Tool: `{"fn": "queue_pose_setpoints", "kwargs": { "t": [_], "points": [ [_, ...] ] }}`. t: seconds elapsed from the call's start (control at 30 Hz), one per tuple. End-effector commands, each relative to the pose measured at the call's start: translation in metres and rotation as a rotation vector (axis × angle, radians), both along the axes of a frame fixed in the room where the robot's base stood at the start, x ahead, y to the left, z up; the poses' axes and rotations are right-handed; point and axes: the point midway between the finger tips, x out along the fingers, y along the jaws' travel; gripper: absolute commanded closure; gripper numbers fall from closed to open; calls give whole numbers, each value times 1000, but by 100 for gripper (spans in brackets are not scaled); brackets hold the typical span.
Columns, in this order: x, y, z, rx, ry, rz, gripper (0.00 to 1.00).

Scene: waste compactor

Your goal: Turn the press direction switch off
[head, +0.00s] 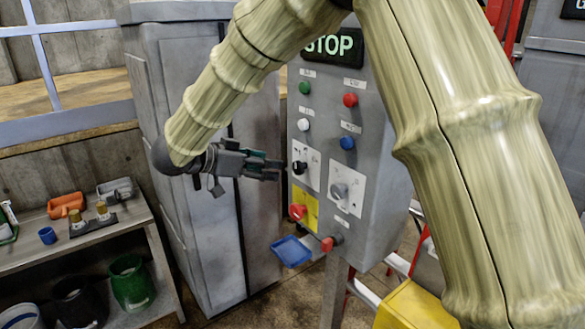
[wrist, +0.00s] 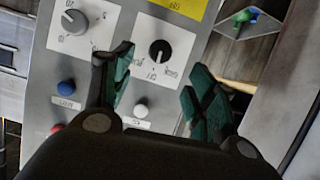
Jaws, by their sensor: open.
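The grey control box (head: 378,215) carries two rotary switches on white plates. The black-knobbed switch (head: 300,167) is on the left and the grey-knobbed switch (head: 340,190) on the right. My gripper (head: 281,169) is open and empty, just left of the black knob. In the wrist view, the black knob (wrist: 160,50) shows between and beyond my open fingers (wrist: 160,64), apart from them, its white mark upright in that picture. The grey knob (wrist: 73,21) lies outside the left finger.
Green (head: 305,87), red (head: 350,99), white (head: 303,124) and blue (head: 347,142) buttons sit above the switches. A red knob (head: 298,211) on a yellow plate and another red knob (head: 327,244) are below. A grey cabinet (head: 205,240) stands left, beside a shelf (head: 110,232).

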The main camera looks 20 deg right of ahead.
Motion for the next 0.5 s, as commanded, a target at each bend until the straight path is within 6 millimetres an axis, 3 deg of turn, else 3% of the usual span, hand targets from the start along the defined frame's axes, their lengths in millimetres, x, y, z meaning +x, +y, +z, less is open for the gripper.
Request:
{"fn": "queue_pose_setpoints", "kwargs": {
  "t": [0.5],
  "points": [
    [22,-66,-27,0,0,-2,43]
  ]
}}
